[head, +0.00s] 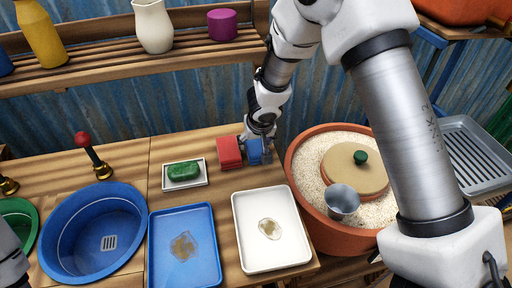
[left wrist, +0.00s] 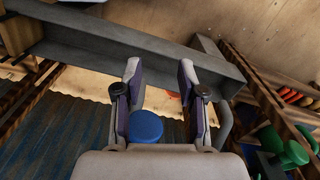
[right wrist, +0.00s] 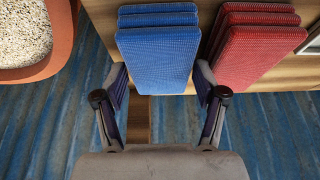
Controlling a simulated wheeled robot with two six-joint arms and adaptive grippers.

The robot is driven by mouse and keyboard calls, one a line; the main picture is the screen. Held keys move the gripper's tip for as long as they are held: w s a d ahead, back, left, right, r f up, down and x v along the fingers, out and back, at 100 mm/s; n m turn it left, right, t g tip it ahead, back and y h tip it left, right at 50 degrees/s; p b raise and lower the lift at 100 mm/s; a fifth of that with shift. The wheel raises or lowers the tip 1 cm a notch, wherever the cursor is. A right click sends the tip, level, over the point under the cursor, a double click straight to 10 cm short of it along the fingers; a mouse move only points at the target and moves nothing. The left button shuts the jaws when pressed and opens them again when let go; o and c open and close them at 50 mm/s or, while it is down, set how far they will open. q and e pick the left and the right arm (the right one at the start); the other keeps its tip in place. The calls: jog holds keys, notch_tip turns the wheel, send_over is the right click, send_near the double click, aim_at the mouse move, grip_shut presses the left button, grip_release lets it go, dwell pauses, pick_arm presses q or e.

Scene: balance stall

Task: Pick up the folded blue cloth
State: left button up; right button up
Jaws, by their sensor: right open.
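The folded blue cloth (head: 254,152) lies on the wooden table near its back edge, directly right of a folded red cloth (head: 229,152). My right gripper (head: 262,132) is at the blue cloth, partly hiding it in the head view. In the right wrist view the layered blue cloth (right wrist: 158,50) lies ahead, with the open fingers (right wrist: 161,78) at either side of its near end. I cannot tell whether they touch it. The red cloth (right wrist: 252,48) is close beside the right-hand finger. My left gripper (left wrist: 160,78) is open and empty, away from the cloths.
A terracotta tub (head: 300,205) of pale grains stands right of the cloth. A green soap (head: 184,171) on a white dish is left of the red cloth. Blue (head: 208,270) and white (head: 244,255) trays and a blue basin (head: 70,215) fill the front.

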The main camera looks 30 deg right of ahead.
jog(key=shift+w+f, duration=0.15)
jog(key=shift+f, duration=0.15)
jog(key=shift+b, duration=0.4)
jog(key=c, duration=0.8)
